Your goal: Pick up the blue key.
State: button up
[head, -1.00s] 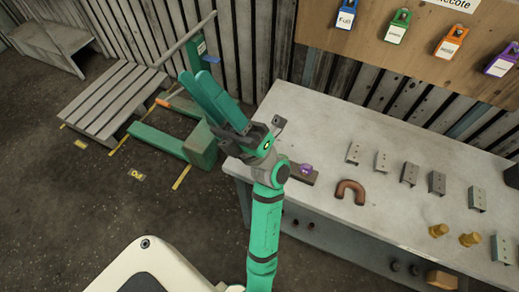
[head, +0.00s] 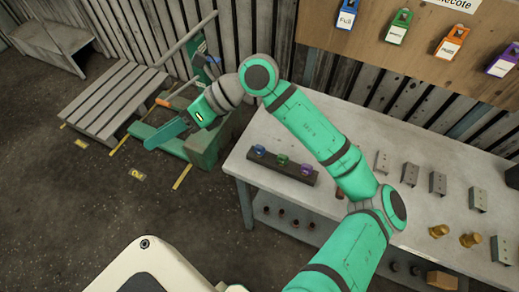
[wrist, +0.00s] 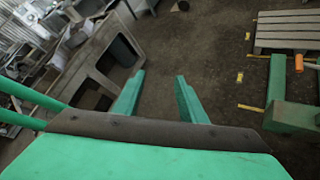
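A small blue key (head: 260,150) sits at the left end of a dark bar (head: 270,162) on the workbench, in the head view. A green key (head: 282,160) and a purple key (head: 306,169) stand on the same bar to its right. My gripper (head: 152,142) is left of the workbench, over the floor and the green pallet jack, pointing left and away from the bar. In the wrist view my gripper (wrist: 160,76) has its two fingers apart with nothing between them. The keys do not show in the wrist view.
My forearm passes over the workbench (head: 245,178) right of the bar. Several metal brackets (head: 410,173) and brass pieces (head: 438,231) lie on its right part. Colored labeled tags, one blue (head: 348,14), hang on the back board. A green pallet jack (head: 205,150) stands at left.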

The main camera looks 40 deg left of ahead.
jog(key=w+d+f+t+h, duration=0.2)
jog(key=w+f+t, duration=0.1)
jog(key=w+f, duration=0.1)
jog(key=m+t+h, duration=0.1)
jog(key=t+h, duration=0.4)
jog(key=t, duration=0.2)
send_near(260, 146)
jog(key=shift+w+a+f, duration=0.2)
jog(key=shift+a+f, duration=0.05)
jog(key=shift+a, duration=0.2)
notch_tip(260, 146, down, 5)
jog(key=f, duration=0.4)
jog(key=shift+s+d+f, duration=0.2)
jog(key=shift+d, duration=0.2)
jog(key=shift+a+f, duration=0.1)
jog(key=shift+f, duration=0.35)
grip_shut()
